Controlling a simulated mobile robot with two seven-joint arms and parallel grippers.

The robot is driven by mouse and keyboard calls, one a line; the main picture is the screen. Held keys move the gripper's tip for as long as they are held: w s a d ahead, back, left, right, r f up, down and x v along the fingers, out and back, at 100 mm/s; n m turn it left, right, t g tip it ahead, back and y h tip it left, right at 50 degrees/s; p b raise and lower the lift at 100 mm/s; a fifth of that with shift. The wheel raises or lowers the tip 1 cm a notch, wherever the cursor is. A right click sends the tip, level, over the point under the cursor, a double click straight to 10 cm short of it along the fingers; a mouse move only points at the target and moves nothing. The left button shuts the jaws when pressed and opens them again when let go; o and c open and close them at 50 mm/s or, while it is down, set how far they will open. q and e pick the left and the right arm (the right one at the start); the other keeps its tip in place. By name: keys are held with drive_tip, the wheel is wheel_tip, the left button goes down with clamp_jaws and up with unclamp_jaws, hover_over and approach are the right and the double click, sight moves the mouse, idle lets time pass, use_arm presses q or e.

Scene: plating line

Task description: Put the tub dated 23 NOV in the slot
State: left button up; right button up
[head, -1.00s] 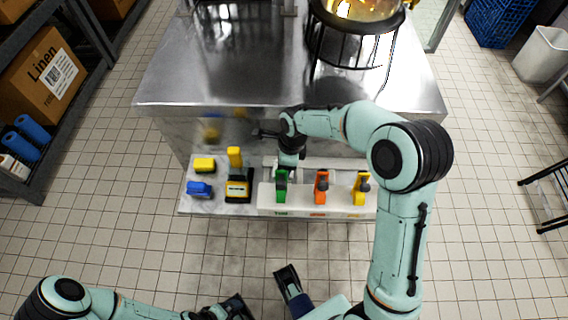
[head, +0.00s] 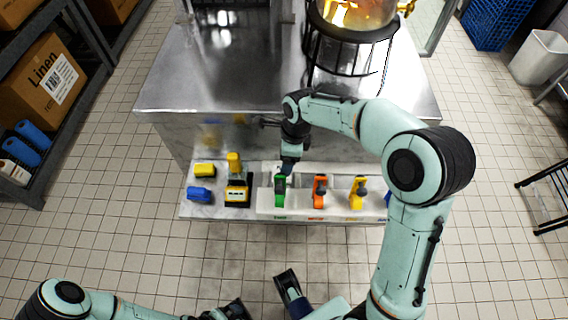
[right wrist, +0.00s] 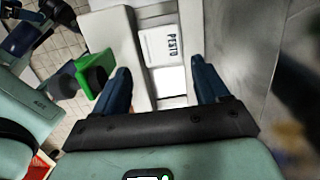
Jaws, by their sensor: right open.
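A white tub lid marked PESTO (right wrist: 160,45) lies in a white channel in the right wrist view. No date is readable on it, and I cannot make out a tub dated 23 NOV. My right gripper (right wrist: 160,70) is open, its two blue fingers on either side of the channel, short of the lid in the picture. In the head view the right hand points down at the back of the white holder (head: 300,212), behind the green tool; its fingertips are mostly hidden. My left gripper (head: 238,309) is at the bottom edge, partly cut off.
A green tool (head: 279,190), an orange one (head: 319,190) and a yellow one (head: 357,190) stand in the holder. Blue (head: 199,194) and yellow (head: 205,171) blocks and a black-and-yellow device (head: 238,195) are at left. The steel counter (head: 220,80) rises behind.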

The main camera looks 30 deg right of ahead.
drive_tip(key=r, duration=0.5)
drive_tip(key=shift+s+d+p, duration=0.15)
drive_tip(key=shift+d+p, duration=0.15)
drive_tip(key=shift+p, duration=0.05)
